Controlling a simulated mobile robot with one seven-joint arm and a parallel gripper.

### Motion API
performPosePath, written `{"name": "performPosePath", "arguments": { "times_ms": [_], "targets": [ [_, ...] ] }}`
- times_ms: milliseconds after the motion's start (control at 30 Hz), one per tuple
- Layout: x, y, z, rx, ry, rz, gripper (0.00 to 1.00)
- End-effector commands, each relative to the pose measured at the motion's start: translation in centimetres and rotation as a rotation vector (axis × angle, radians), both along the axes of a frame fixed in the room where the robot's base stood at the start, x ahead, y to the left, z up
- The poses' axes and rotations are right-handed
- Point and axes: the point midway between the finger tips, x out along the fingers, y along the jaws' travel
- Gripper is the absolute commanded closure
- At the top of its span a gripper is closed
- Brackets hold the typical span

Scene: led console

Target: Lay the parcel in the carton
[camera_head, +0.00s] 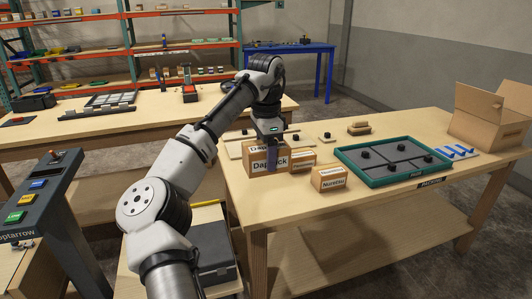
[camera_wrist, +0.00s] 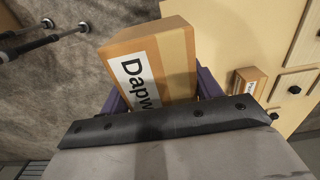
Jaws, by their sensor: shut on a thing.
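A brown parcel labelled "Dapwick" (camera_head: 256,166) is at the left end of the wooden packing table in the head view. It fills the middle of the wrist view (camera_wrist: 180,55), its label partly cut off by my gripper's body. My gripper (camera_head: 272,157) is shut on this parcel, with dark purple fingers on either side of it in the wrist view. I cannot tell whether the parcel's underside touches the table. The open carton (camera_head: 487,128) stands at the far right end of the same table, flaps up; its inside is mostly hidden.
Two smaller boxes (camera_head: 330,178) (camera_head: 302,159) stand just right of the parcel. A green-rimmed tray (camera_head: 365,176) with black knobs and several blue pieces (camera_head: 458,151) lie between them and the carton. A small brown item (camera_head: 359,128) lies behind. The table's front middle is clear.

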Motion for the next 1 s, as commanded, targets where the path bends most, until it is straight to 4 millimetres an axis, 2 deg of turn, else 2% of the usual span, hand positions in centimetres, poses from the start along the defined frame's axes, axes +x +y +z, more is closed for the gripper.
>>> {"name": "performPosePath", "arguments": {
  "times_ms": [67,100,267,367,667,1000],
  "targets": [
    [-0.1,0.0,-0.2,-0.001,0.001,0.002,0.73],
    [-0.5,0.0,-1.8,-0.003,0.005,0.022,0.73],
    [-2.0,0.0,-6.3,-0.006,0.004,0.105,0.73],
    [-3.0,0.0,-9.9,-0.006,0.005,0.168,0.73],
    [-7.0,-0.2,-22.7,-0.008,0.008,0.405,0.73],
    [-11.6,-0.2,-38.0,-0.007,0.011,0.688,0.73]
  ]
}}
